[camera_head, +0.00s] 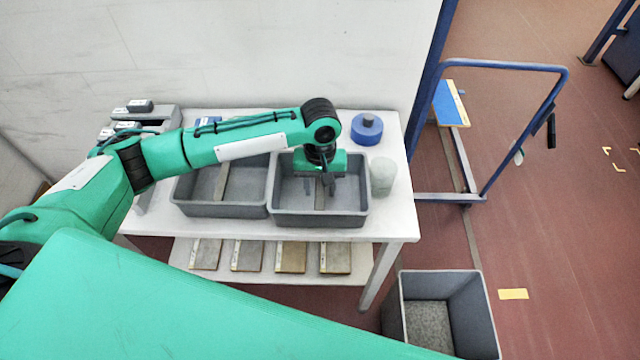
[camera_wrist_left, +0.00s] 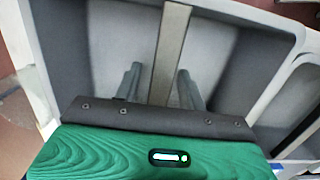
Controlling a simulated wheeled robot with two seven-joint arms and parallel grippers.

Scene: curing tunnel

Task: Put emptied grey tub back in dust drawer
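Two grey open tubs stand side by side on the white table: a left grey tub (camera_head: 222,208) and a right grey tub (camera_head: 318,219). Each has a pale strip running front to back in it. My left gripper (camera_head: 322,190) points down into the right tub. In the left wrist view its two fingers (camera_wrist_left: 159,88) are apart, one on each side of the pale strip (camera_wrist_left: 170,45); I cannot tell how far above the strip they are. Nothing shows held. I cannot tell which container is the dust drawer. My right gripper is not in view.
A pale grey cylinder (camera_head: 382,177) stands right of the right tub, with a blue round object (camera_head: 366,129) behind. Several flat samples lie on the lower shelf (camera_head: 342,280). A grey bin (camera_head: 470,290) with grey material stands on the floor, below a blue-framed trolley (camera_head: 500,66).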

